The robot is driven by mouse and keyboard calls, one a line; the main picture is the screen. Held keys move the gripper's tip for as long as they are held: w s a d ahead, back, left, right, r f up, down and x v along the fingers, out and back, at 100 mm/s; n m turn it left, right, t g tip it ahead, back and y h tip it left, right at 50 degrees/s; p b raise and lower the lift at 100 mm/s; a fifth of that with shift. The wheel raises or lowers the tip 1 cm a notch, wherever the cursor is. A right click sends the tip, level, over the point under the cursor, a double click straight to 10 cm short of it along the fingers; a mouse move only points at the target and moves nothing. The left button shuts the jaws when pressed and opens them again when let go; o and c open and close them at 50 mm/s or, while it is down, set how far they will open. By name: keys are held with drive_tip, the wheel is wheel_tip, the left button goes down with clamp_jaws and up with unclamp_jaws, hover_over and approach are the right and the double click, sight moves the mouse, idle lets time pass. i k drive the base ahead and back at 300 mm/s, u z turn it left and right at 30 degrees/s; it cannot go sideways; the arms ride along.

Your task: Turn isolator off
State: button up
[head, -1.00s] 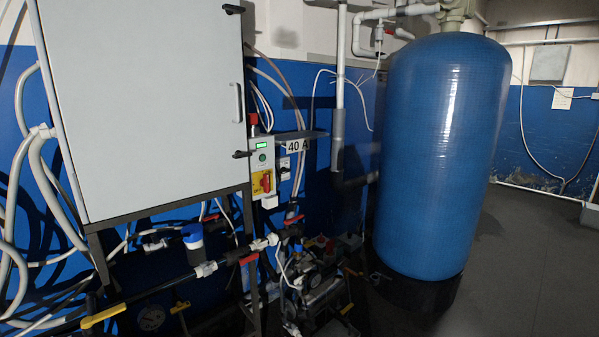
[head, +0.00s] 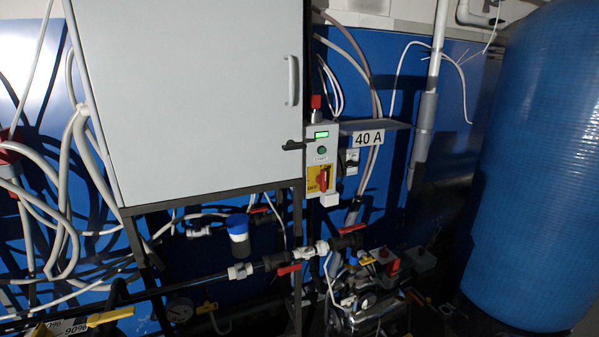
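The isolator (head: 322,178) is a red rotary handle on a yellow plate, low on a small grey control box (head: 321,145) to the right of the large grey cabinet. The handle looks upright; the lettering on the plate is too small to read surely. Above it on the box are a green lit display (head: 321,134) and a round green button (head: 321,150). A red part sits on top of the box. My gripper does not show in the head view.
The grey cabinet (head: 190,100) stands left of the box, with a black latch jutting toward it. A "40 A" sign (head: 368,138) hangs to its right. Pipes with red-handled valves (head: 289,268) and a pump cluster lie below. A big blue tank (head: 535,170) stands at right.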

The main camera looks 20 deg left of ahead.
sight(321, 178)
drive_tip(key=u, duration=0.85)
drive_tip(key=i, duration=0.85)
drive_tip(key=u, duration=0.85)
